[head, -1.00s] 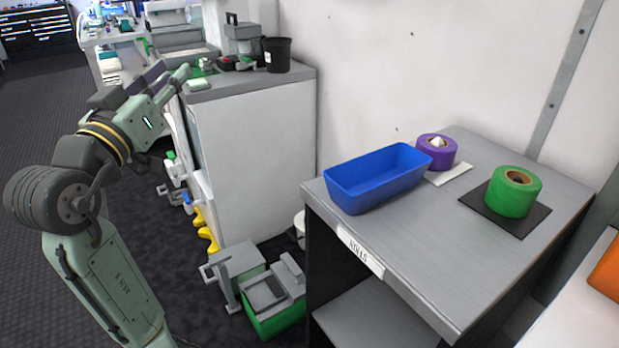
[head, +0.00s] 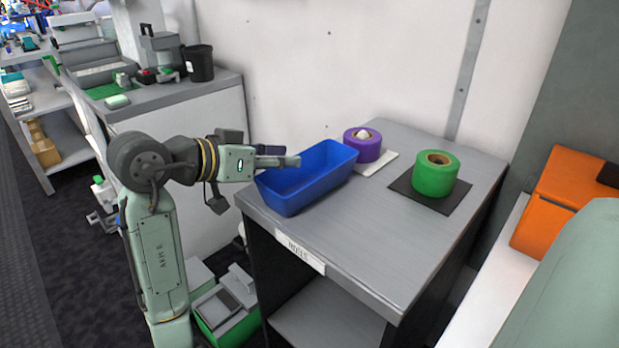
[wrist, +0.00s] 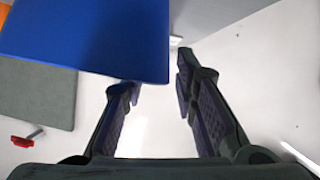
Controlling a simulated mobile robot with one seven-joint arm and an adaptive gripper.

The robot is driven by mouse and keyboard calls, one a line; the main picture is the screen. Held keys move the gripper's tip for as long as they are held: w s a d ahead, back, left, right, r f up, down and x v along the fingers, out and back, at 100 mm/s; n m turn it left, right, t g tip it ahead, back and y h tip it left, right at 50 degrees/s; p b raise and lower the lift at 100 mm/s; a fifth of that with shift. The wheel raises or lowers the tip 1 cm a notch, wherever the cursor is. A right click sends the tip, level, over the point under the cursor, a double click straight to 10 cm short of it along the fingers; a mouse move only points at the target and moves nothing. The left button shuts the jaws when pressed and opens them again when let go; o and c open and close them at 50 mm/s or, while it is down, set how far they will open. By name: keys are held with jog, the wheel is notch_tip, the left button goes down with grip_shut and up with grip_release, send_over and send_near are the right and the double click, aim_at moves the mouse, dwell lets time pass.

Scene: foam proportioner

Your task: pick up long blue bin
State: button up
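The long blue bin (head: 300,192) stands upright on the left end of the grey cabinet top (head: 400,240). It looks empty. My gripper (head: 278,158) reaches in from the left, its fingers over the bin's left end in the head view. In the wrist view the fingers (wrist: 155,85) are apart with nothing between them. The blue bin (wrist: 90,35) fills the upper left there, close to the left fingertip, which its edge seems to partly cover. I cannot tell whether they touch.
A purple roll (head: 362,146) stands just behind the bin's right end. A green roll (head: 436,174) on a dark mat is farther right. A white wall (head: 330,70) is behind. The cabinet top's front is clear. An orange case (head: 570,195) is at far right.

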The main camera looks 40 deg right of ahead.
aim_at(310, 178)
jog(key=x, duration=0.3)
jog(key=shift+w+d+f, duration=0.1)
jog(key=shift+d, duration=0.2)
grip_shut()
dwell(0.3)
